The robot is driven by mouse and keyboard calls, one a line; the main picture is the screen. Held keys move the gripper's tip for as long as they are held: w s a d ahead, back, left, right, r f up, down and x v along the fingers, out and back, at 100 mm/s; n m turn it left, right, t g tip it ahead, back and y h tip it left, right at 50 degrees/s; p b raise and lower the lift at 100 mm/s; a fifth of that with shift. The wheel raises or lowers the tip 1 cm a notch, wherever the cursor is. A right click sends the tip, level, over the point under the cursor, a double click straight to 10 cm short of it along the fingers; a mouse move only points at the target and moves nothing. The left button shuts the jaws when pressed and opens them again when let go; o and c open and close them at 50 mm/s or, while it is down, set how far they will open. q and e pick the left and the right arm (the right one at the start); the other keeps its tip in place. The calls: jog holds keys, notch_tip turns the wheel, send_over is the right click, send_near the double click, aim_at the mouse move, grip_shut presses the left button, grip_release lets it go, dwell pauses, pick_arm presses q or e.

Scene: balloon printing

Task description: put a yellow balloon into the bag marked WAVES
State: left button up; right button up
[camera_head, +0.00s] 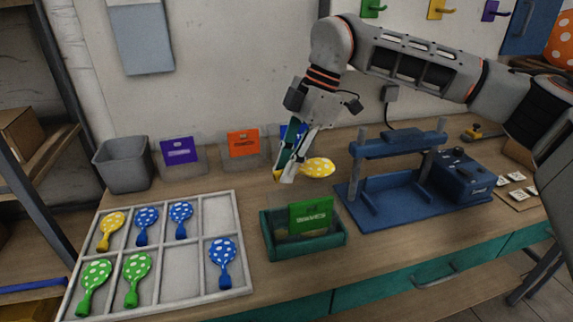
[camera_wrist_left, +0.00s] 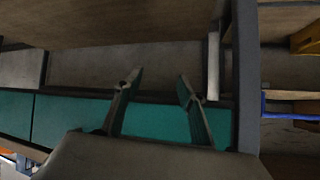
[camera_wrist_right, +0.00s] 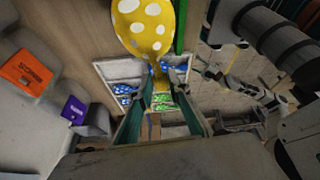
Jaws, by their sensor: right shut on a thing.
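A yellow balloon with white dots (camera_head: 318,167) is in my right gripper (camera_head: 285,176), which is shut on its neck end; the body points right. It hangs above the table, behind the green tray. In the right wrist view the balloon (camera_wrist_right: 143,25) extends beyond the fingertips. The bag with the green WAVES card (camera_head: 310,216) stands upright in the green tray (camera_head: 333,241), in front of the balloon and apart from it. Another yellow balloon (camera_head: 111,228) lies in the divided tray. My left gripper (camera_wrist_left: 158,85) is open and empty, seen only in the left wrist view.
The white divided tray (camera_head: 239,235) at left also holds several blue and green balloons. Bags with purple (camera_head: 179,151), orange (camera_head: 243,143) and blue cards stand behind, beside a grey bin (camera_head: 124,165). A blue press (camera_head: 400,205) stands close on the right.

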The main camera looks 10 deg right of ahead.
jog(key=shift+f+b, duration=0.75)
jog(key=shift+f, duration=0.2)
notch_tip(320, 180, down, 8)
jog(key=b, duration=0.3)
jog(key=o, duration=0.8)
